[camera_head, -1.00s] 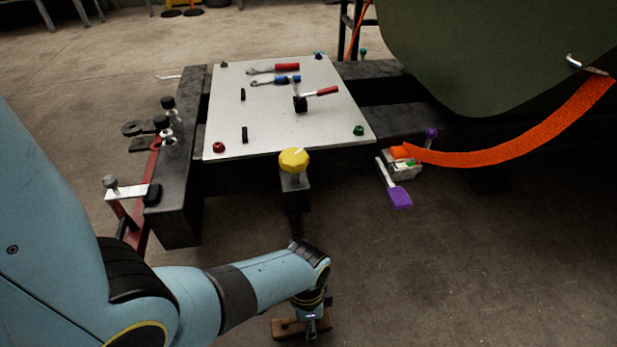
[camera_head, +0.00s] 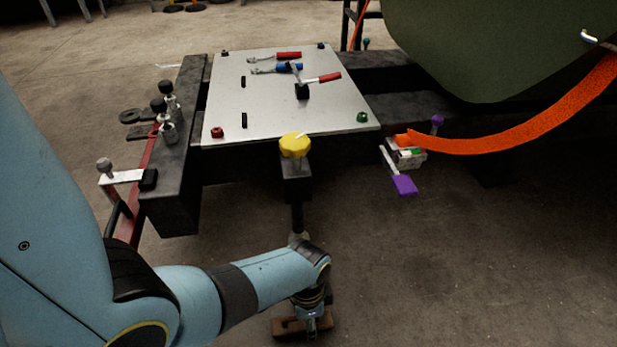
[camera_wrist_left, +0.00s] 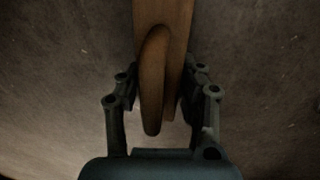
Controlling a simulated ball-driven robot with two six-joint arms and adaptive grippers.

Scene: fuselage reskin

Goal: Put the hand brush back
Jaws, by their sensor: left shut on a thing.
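The hand brush shows as a brown wooden piece (camera_head: 292,327) at the bottom of the head view, low over the floor. In the left wrist view its wooden handle (camera_wrist_left: 163,70) runs up out of the picture between the fingers. My left gripper (camera_head: 312,326) is shut on it, with the dark fingers (camera_wrist_left: 160,92) on both sides of the wood. The bristles are not visible. My right gripper is in neither view.
A metal plate (camera_head: 238,115) with wrenches (camera_head: 278,62) lies on a dark frame (camera_head: 172,190). A yellow knob (camera_head: 295,145) stands at its front edge. An orange strap (camera_head: 520,132) runs to a ratchet (camera_head: 405,155) at right. The floor (camera_head: 450,270) at front right is clear.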

